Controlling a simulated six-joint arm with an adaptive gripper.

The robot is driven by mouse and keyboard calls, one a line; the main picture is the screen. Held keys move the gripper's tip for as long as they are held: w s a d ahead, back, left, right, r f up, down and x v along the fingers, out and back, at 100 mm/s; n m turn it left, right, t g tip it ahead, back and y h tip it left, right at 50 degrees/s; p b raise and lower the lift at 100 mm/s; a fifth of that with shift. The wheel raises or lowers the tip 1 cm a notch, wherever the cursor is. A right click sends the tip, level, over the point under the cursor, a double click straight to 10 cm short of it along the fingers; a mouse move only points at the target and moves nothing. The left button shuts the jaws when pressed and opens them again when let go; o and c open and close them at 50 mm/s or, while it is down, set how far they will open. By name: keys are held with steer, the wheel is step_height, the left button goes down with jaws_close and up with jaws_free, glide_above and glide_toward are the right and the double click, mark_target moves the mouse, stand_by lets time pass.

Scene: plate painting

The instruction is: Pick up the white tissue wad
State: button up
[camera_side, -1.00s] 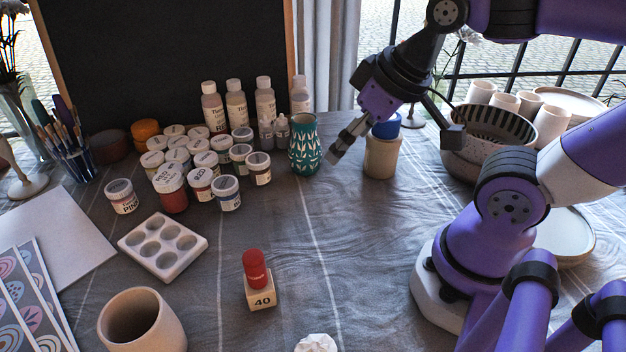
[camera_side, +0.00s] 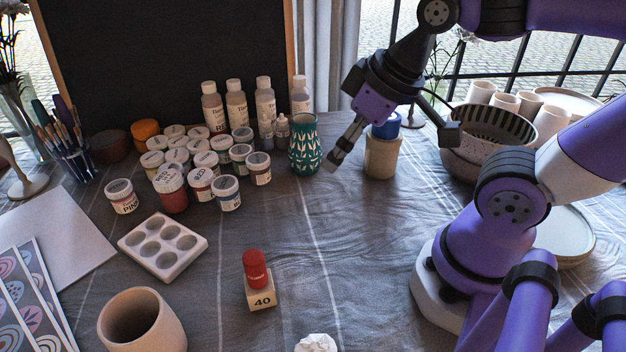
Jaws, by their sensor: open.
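The white tissue wad (camera_side: 316,343) lies on the grey cloth at the bottom edge of the side view, partly cut off by the frame. My gripper (camera_side: 336,160) is open and empty. It hangs above the table at the back, just right of the teal patterned vase, far behind the wad.
A wooden block marked 40 with a red top (camera_side: 258,280) stands left of the wad. A beige cup (camera_side: 141,325) and a white palette (camera_side: 163,246) are farther left. The teal vase (camera_side: 304,145) and a blue-lidded jar (camera_side: 381,155) flank my gripper. The middle cloth is clear.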

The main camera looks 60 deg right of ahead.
steer(key=a+f+n+g+y, duration=0.2)
steer(key=a+f+n+g, duration=0.2)
steer(key=a+n, duration=0.8)
steer(key=n+g+y, duration=0.1)
steer(key=n+g, duration=0.3)
steer(key=n, duration=0.8)
glide_toward(315, 346)
steer(key=shift+n, duration=0.3)
steer(key=x, duration=0.4)
steer(key=shift+a+f, duration=0.15)
steer(key=x, duration=0.5)
steer(key=shift+s+f, duration=0.15)
steer(key=shift+f, duration=0.2)
steer(key=c, duration=0.8)
